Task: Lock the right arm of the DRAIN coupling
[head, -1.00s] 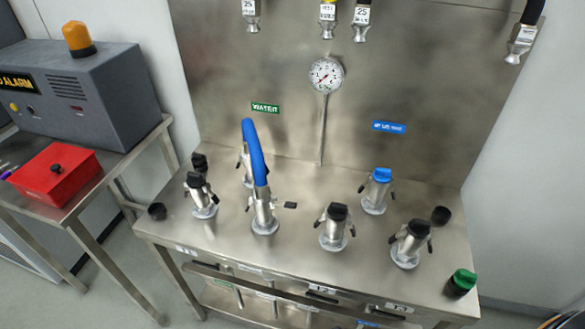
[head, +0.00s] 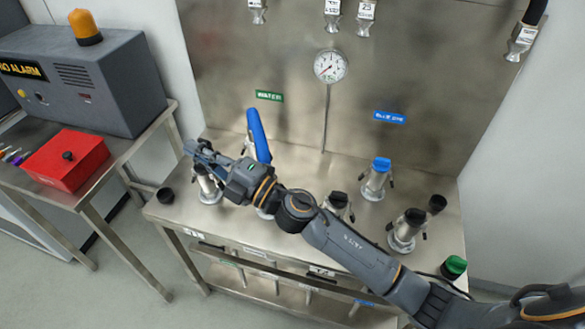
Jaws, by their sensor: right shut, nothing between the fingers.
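No DRAIN label is readable, so I cannot tell by text which coupling it is. Several metal couplings with side arms stand on the steel bench (head: 290,160). A blue hose (head: 258,135) arches from the back left, its front end and the coupling under it mostly hidden by my right gripper. My right gripper (head: 191,149) reaches in from the lower right, fingers pointing left, shut and empty. It is over the front-left coupling (head: 208,187), covering its top; I cannot tell whether they touch. My left gripper is out of view.
A blue-capped coupling (head: 377,178) and black-capped ones (head: 405,231) stand to the right. Loose caps, black (head: 165,195) and green (head: 454,266), lie near the bench edges. A red box (head: 66,160) and grey alarm unit (head: 90,85) are on the left table.

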